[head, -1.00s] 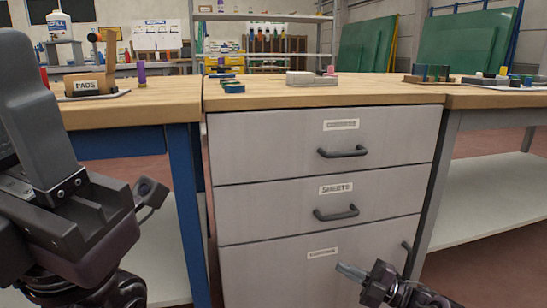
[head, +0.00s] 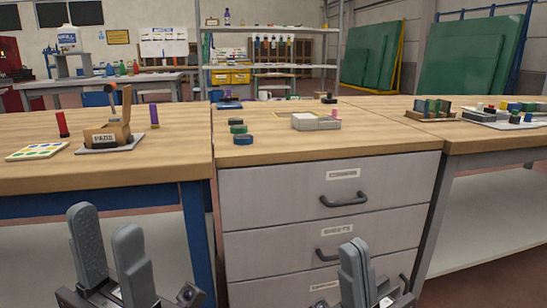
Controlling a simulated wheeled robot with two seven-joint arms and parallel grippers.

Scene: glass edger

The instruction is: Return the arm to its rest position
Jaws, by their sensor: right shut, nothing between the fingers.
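My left gripper (head: 106,225) is at the lower left of the head view, in front of the blue-framed bench. Its two grey fingers point up and stand apart, with nothing between them. My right gripper (head: 354,250) is at the lower middle, in front of the grey drawer cabinet (head: 285,190). Its fingers are together and hold nothing. Both grippers show below the level of the worktops, and I see neither touching anything. The arm links behind them are mostly out of view.
The cabinet's drawers look shut, with dark bar handles (head: 344,200). On the tops stand a PADS box (head: 106,136), a red marker (head: 62,124), a purple marker (head: 155,116), a pale block (head: 316,122) and several dark discs (head: 243,139). A shelf rack (head: 270,64) stands behind.

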